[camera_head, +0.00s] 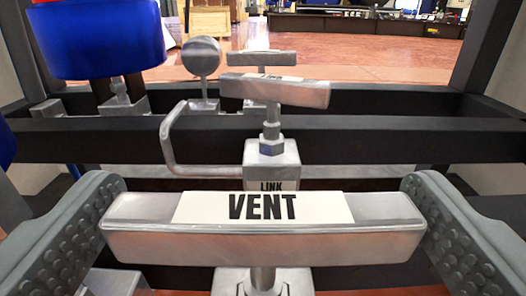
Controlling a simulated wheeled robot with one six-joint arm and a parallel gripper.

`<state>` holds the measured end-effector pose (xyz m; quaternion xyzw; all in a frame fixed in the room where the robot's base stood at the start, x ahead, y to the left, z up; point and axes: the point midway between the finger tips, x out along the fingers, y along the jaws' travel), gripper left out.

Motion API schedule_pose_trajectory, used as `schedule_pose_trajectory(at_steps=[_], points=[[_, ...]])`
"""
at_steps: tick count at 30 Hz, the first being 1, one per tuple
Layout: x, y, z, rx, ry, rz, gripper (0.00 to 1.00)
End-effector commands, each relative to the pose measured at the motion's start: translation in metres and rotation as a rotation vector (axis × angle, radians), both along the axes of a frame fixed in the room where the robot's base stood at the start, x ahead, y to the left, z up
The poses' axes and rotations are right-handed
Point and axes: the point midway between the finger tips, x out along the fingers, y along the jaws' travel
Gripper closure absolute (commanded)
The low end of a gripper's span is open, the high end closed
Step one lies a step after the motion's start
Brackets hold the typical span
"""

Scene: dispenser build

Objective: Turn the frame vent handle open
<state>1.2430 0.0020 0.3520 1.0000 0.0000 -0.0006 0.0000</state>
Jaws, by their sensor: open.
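The vent handle (265,245) is a silver bar with a white label reading VENT, lying crosswise at the front centre. It sits on a metal stem and valve body (264,282), partly cut off at the bottom edge. My gripper (265,228) is open, with one studded grey finger at each end of the handle. The left finger is very close to the handle's left end and the right finger is close to its right end. I cannot tell whether either touches.
Behind it stands a second valve with a silver bar handle (274,91) and a LINK label, and a bent silver tube (176,140). A dark frame beam (350,140) crosses behind. A blue round knob (98,38) is at upper left. Open floor (390,64) lies beyond.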

Motion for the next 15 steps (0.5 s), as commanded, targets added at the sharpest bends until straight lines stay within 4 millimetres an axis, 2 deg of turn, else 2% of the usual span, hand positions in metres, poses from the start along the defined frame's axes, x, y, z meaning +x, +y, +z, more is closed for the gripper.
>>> schedule_pose_trajectory(at_steps=[4,13,15], points=[[0.0073,0.0000,0.0009,0.000,-0.001,0.000,0.00],[0.0087,0.0001,0.0009,0.000,-0.001,0.000,0.00],[0.0086,0.0001,0.0008,0.000,-0.001,0.000,0.12]])
